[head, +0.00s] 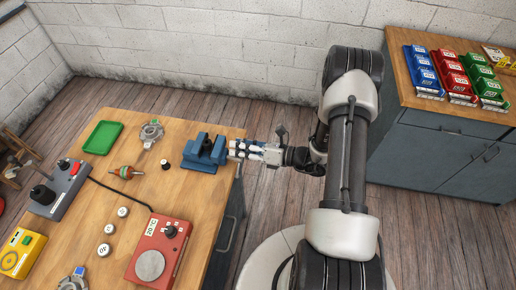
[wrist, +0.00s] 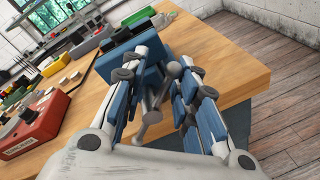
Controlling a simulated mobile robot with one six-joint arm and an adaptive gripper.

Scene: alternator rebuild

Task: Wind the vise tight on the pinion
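The blue vise (head: 203,152) stands at the right edge of the wooden bench. In the wrist view its blue body (wrist: 124,62) is partly hidden by my left finger. Its grey handle bar (wrist: 153,116) has round ends and lies aslant between my fingers. My gripper (head: 236,149) is level with the handle side of the vise, at the bench edge. In the wrist view my gripper (wrist: 171,62) is open, its fingers on either side of the bar with gaps showing. A small dark piece shows at the vise jaws; I cannot tell whether it is the pinion.
The bench (head: 190,205) also holds a green tray (head: 103,137), a rotor (head: 125,172), a red box (head: 158,250), a grey control box (head: 60,190) with a cable, and a yellow device (head: 22,254). A cabinet (head: 440,150) with coloured bins stands right.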

